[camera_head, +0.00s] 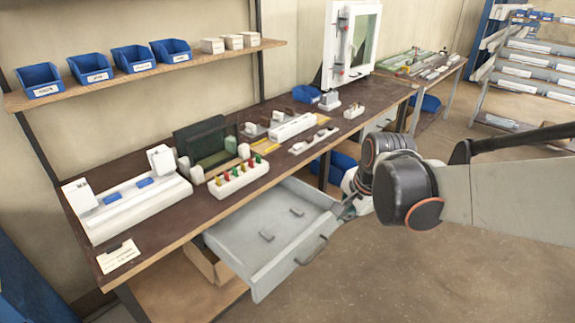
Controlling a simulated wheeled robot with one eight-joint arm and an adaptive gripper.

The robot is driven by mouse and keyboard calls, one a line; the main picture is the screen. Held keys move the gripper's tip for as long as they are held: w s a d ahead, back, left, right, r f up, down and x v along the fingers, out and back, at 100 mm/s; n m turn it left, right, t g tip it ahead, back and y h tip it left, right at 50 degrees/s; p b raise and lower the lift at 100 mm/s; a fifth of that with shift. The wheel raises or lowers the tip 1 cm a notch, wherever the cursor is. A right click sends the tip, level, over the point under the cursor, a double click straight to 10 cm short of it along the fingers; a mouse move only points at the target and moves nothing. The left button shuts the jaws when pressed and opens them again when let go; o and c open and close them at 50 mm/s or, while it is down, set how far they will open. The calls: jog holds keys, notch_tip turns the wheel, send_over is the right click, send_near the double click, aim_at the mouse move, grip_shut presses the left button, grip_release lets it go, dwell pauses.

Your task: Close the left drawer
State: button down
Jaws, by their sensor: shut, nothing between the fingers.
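The left drawer (268,212) is a light grey metal drawer, pulled well out from under the bench. Two small dark grey pieces lie on its floor. Its curved dark handle (312,250) is on the front face. My gripper (344,210) is shut and empty, at the right end of the drawer front, to the right of the handle. I cannot tell whether the fingertips touch the drawer, as they are small and partly hidden by my wrist.
The dark-topped workbench (150,225) carries a white fixture (130,208) and a rack of coloured pegs (238,178). A shelf (200,58) with blue bins is above. A cardboard box (205,262) sits under the drawer. Open floor (400,280) lies in front.

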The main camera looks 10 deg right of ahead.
jog(key=w+d+f+m+g+b, duration=0.1)
jog(key=w+d+f+m, duration=0.1)
jog(key=f+m, duration=0.45)
jog(key=w+d+f+m+b, duration=0.1)
jog(key=w+d+f+m, duration=0.2)
jog(key=f+m, duration=0.35)
jog(key=w+d+f+m+g+b, duration=0.15)
jog(key=f+m, duration=0.25)
jog(key=f, duration=0.5)
notch_tip(320, 180, down, 9)
jog(key=w+b, duration=0.3)
jog(key=shift+t+y, duration=0.3)
jog(key=shift+t, duration=0.05)
jog(key=shift+w+a+r+b, duration=0.2)
jog(key=shift+w+a+r, duration=0.15)
jog(key=shift+w, duration=0.2)
jog(key=shift+w+a+r+b, duration=0.15)
jog(key=shift+w+a+r, duration=0.15)
jog(key=shift+w, duration=0.25)
jog(key=shift+w+a+r+b, duration=0.2)
jog(key=shift+w+a+r, duration=0.15)
jog(key=shift+w, duration=0.2)
